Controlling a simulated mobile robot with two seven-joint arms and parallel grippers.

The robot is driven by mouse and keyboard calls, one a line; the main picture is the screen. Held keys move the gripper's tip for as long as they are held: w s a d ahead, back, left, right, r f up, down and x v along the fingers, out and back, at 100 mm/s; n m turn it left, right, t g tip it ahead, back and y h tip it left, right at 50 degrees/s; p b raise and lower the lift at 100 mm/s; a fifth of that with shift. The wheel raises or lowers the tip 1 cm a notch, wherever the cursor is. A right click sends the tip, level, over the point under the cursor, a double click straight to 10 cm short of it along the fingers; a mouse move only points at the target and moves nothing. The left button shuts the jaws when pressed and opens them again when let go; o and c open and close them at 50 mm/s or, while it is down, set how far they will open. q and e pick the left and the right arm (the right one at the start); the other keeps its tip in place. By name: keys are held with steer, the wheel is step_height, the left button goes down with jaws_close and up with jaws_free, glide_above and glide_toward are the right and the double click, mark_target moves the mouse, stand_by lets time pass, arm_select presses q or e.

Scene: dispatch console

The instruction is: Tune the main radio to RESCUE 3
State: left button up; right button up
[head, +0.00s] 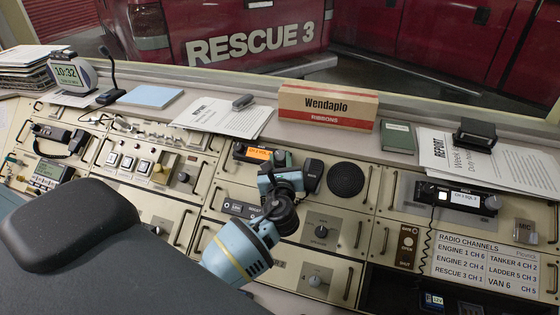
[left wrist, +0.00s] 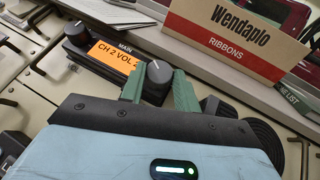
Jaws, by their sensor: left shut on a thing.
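The main radio (head: 256,153) sits in the console's middle, with an orange display. My left gripper (head: 281,163) reaches the radio's right end. In the wrist view its green fingers (left wrist: 158,88) are shut on the right knob, one on each side. A channel card (head: 487,264) at the lower right lists RESCUE 3 as CH 1. My right gripper is out of view.
A Wendaplo ribbons box (head: 327,105) stands behind the radio on the ledge. A round speaker (head: 346,180) is right of my gripper. Another radio (head: 457,197) with a lit white display sits farther right. A dark chair back (head: 70,222) fills the lower left.

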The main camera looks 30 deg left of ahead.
arm_select(q)
steer(key=shift+d+n, duration=0.1)
steer(key=shift+n, duration=0.4)
steer(key=n+g+y, duration=0.3)
steer(key=n, duration=0.1)
steer(key=shift+w+d+r+g, duration=0.1)
steer(key=shift+w+d+g, duration=0.15)
steer(key=shift+g, duration=0.15)
steer(key=shift+w+d+r+n+g+y, duration=0.1)
steer(key=shift+n+g+y, duration=0.2)
steer(key=shift+n+g, duration=0.6)
steer(key=shift+w+n+g+y, duration=0.1)
steer(key=shift+n+g+y, duration=0.2)
steer(key=shift+n+g, duration=0.6)
steer(key=shift+n, duration=0.4)
steer(key=o, duration=0.9)
steer(key=shift+o, duration=0.2)
steer(key=v, duration=0.7)
steer(key=shift+s+d+r, duration=0.15)
steer(key=shift+d, duration=0.15)
